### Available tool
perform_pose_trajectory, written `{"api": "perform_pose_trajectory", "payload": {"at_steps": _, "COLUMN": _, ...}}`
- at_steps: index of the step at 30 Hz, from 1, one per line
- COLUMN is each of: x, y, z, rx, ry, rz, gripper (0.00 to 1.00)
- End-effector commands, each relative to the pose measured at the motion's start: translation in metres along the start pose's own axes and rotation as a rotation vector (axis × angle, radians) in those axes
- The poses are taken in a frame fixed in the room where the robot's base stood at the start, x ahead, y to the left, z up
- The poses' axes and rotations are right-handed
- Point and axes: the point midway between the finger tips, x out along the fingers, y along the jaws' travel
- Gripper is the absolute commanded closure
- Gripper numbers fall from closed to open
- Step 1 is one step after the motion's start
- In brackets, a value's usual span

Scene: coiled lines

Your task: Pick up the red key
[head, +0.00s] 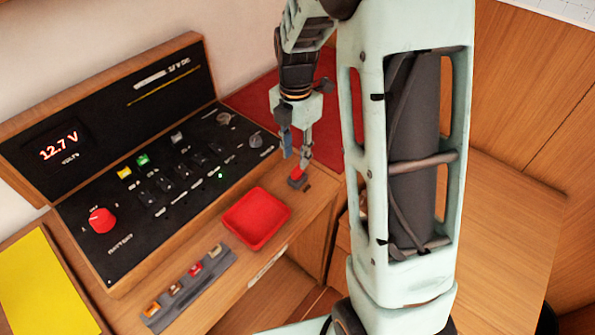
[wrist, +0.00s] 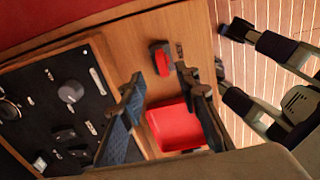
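A small red key (head: 298,172) sits upright in a dark block on the wooden ledge, right of the black panel. It also shows in the wrist view (wrist: 162,61), beyond my fingertips and roughly between them. My gripper (head: 296,156) points down just above this key. In the wrist view its two fingers (wrist: 160,78) are spread apart with nothing between them, so it is open. Another red piece (head: 195,269) sits in a grey rack at the front of the ledge. The head view does not show clearly whether a fingertip touches the key.
A red tray (head: 243,238) lies on the ledge close to the key. The black control panel (head: 120,215) with knobs and switches stands to the left. The grey rack (head: 215,274) holds several coloured pieces. My arm blocks part of the right side.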

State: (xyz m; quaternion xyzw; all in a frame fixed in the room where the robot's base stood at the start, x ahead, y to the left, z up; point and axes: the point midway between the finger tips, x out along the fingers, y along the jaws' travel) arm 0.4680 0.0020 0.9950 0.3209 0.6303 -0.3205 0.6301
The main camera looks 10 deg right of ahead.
Motion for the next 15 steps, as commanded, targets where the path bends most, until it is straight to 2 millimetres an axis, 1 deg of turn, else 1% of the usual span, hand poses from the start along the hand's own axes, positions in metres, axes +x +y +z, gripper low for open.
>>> {"api": "perform_pose_trajectory", "payload": {"at_steps": 6, "x": 0.030, "y": -0.005, "z": -0.001, "rx": 0.000, "ry": 0.002, "rz": -0.006, "gripper": 0.70}}
{"api": "perform_pose_trajectory", "payload": {"at_steps": 9, "x": 0.043, "y": -0.005, "z": 0.000, "rx": 0.001, "ry": 0.001, "rz": -0.004, "gripper": 0.70}}
{"api": "perform_pose_trajectory", "payload": {"at_steps": 12, "x": 0.049, "y": -0.004, "z": 0.000, "rx": 0.001, "ry": 0.000, "rz": -0.001, "gripper": 0.70}}
{"api": "perform_pose_trajectory", "payload": {"at_steps": 15, "x": 0.051, "y": -0.004, "z": 0.001, "rx": 0.001, "ry": -0.001, "rz": 0.000, "gripper": 0.70}}
